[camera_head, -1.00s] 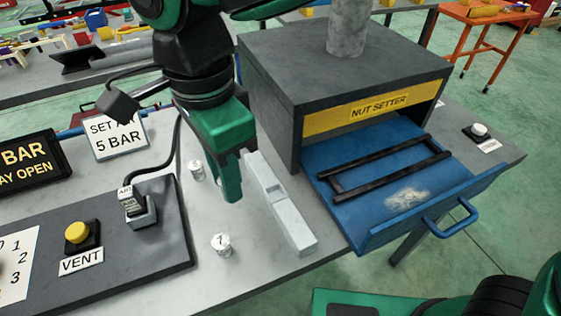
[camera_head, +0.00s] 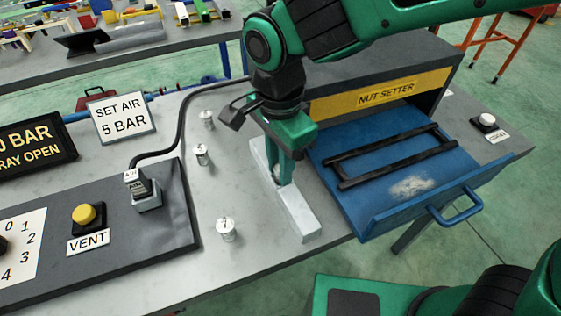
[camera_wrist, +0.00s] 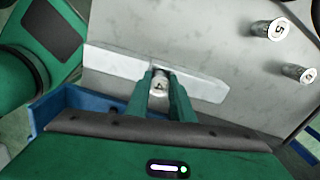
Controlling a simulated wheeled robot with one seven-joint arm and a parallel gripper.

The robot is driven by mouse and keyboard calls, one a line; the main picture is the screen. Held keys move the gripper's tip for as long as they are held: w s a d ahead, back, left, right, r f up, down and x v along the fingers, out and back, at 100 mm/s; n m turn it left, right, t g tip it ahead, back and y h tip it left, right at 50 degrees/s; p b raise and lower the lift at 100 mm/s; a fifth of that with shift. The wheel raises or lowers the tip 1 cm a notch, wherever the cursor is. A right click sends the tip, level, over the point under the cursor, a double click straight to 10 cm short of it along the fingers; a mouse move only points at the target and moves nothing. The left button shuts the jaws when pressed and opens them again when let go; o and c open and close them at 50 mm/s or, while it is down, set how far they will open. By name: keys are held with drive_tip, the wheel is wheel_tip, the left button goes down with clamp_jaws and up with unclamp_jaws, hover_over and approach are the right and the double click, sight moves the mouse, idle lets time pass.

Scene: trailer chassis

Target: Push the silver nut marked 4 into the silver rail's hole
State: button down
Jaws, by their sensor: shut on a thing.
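The silver rail (camera_head: 297,213) lies on the grey table beside the blue tray; it also shows as a pale bar in the wrist view (camera_wrist: 205,85). My gripper (camera_head: 279,178) points down at the middle of the rail. In the wrist view my gripper (camera_wrist: 160,92) is shut on the silver nut marked 4 (camera_wrist: 159,86), whose number faces the camera. The nut is over or at the notch in the rail. The hole is hidden by the nut and fingers, so I cannot tell how deep the nut sits.
Several other silver nuts stand left of the rail, one near the front (camera_head: 225,229). The nut setter's open blue tray (camera_head: 380,215) holds a black frame (camera_head: 390,157) right of the rail. The panel with the yellow vent button (camera_head: 84,214) and a black hose lies left.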

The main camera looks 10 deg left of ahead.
drive_tip(key=c, duration=1.5)
unclamp_jaws()
drive_tip(key=shift+c, duration=0.2)
wheel_tip(320, 180, up, 12)
